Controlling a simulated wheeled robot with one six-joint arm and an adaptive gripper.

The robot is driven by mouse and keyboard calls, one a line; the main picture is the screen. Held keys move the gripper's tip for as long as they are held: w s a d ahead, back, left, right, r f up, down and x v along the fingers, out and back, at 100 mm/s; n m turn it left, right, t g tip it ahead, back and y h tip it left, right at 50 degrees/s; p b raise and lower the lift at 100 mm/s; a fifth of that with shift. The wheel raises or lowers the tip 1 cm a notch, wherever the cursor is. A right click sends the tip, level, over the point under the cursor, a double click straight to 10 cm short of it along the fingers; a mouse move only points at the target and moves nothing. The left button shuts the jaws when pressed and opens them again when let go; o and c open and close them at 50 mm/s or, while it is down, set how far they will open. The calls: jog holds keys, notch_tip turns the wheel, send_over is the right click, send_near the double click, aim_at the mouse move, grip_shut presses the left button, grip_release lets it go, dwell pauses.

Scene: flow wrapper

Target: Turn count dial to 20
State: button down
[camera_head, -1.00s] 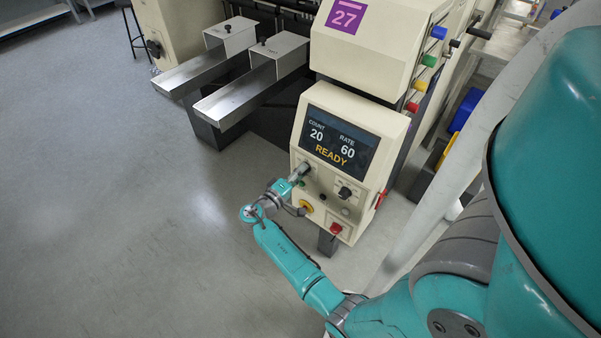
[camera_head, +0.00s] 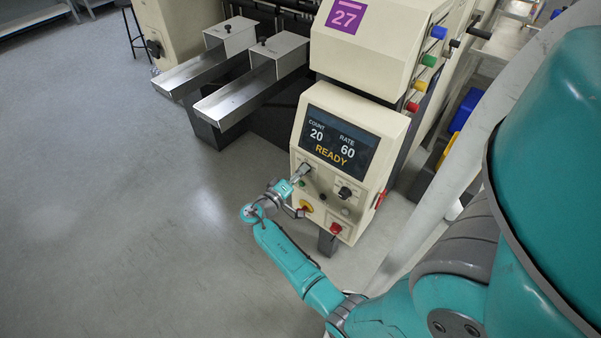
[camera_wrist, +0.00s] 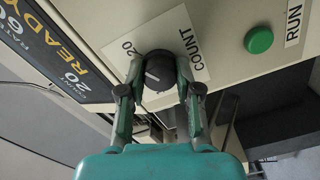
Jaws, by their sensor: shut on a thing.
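The count dial (camera_wrist: 158,72) is a dark round knob with a pale pointer line, on a white plate (camera_wrist: 190,30) marked COUNT and 20. My gripper (camera_wrist: 158,84) is shut on the dial, with one finger on each side of it. In the head view my gripper (camera_head: 299,174) reaches the left side of the control panel and hides the count dial. The display (camera_head: 334,142) reads COUNT 20, RATE 60 and READY.
A second black knob (camera_head: 345,193) sits right of my gripper. A red button (camera_head: 336,229) and a red-and-yellow control (camera_head: 306,207) are below. A green button (camera_wrist: 259,40) marked RUN is near the dial. Two metal chutes (camera_head: 232,97) stand at the upper left.

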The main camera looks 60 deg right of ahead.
jog(key=c, duration=0.8)
grip_release()
jog(key=v, duration=1.2)
jog(key=shift+f, duration=0.1)
